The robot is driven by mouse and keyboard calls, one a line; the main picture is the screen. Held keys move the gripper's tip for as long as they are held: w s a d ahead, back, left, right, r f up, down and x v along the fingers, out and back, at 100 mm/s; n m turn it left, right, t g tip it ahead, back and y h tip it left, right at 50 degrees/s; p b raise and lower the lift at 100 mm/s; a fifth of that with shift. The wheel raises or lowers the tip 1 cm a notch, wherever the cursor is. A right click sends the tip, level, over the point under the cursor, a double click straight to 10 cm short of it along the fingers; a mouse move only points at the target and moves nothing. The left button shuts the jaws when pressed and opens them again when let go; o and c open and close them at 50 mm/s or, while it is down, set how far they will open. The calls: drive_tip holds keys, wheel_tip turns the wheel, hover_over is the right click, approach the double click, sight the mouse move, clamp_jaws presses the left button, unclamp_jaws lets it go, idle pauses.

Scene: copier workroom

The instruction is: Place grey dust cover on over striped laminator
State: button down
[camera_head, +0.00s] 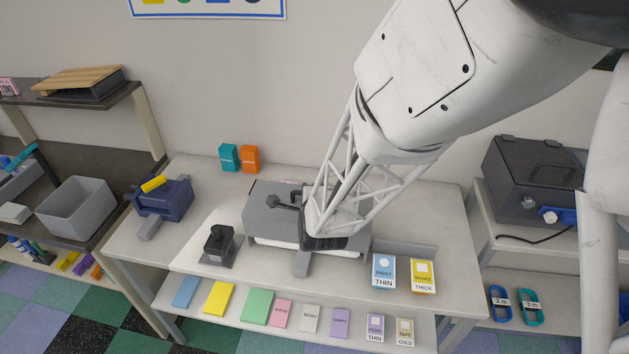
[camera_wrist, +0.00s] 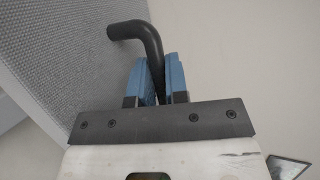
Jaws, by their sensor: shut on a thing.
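The grey dust cover (camera_head: 262,217) is a box shape at the middle of the table, and its speckled grey side (camera_wrist: 65,50) fills the left of the wrist view. A black bent handle (camera_wrist: 150,38) shows beside it. My gripper (camera_wrist: 160,82) has blue fingertips shut on this handle. In the head view my arm's end hides the cover's right part and the fingertips. A pale body (camera_head: 275,243) shows along the cover's lower front edge, with a grey tab (camera_head: 302,264) in front. I see no stripes, so I cannot confirm that it is the striped laminator.
A navy machine (camera_head: 172,205) with a yellow top piece stands left, and a black device (camera_head: 218,246) front left. Teal (camera_head: 229,158) and orange (camera_head: 250,159) boxes stand behind. Blue (camera_head: 383,270) and yellow (camera_head: 423,276) packs stand front right. The right rear tabletop is clear.

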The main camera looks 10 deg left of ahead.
drive_tip(key=shift+f, duration=0.25)
drive_tip(key=c, duration=1.1)
unclamp_jaws()
drive_tip(key=shift+o, duration=0.2)
drive_tip(key=shift+s+d, duration=0.1)
drive_tip(key=shift+s, duration=0.2)
drive_tip(key=v, duration=0.9)
drive_tip(key=shift+s+d+r, duration=0.1)
drive_tip(key=shift+s+d, duration=0.05)
drive_tip(key=shift+s, duration=0.15)
idle(0.6)
drive_tip(key=v, duration=0.7)
drive_tip(key=shift+s, duration=0.2)
drive_tip(key=shift+d, duration=0.15)
drive_tip(key=shift+r, duration=0.1)
idle(0.9)
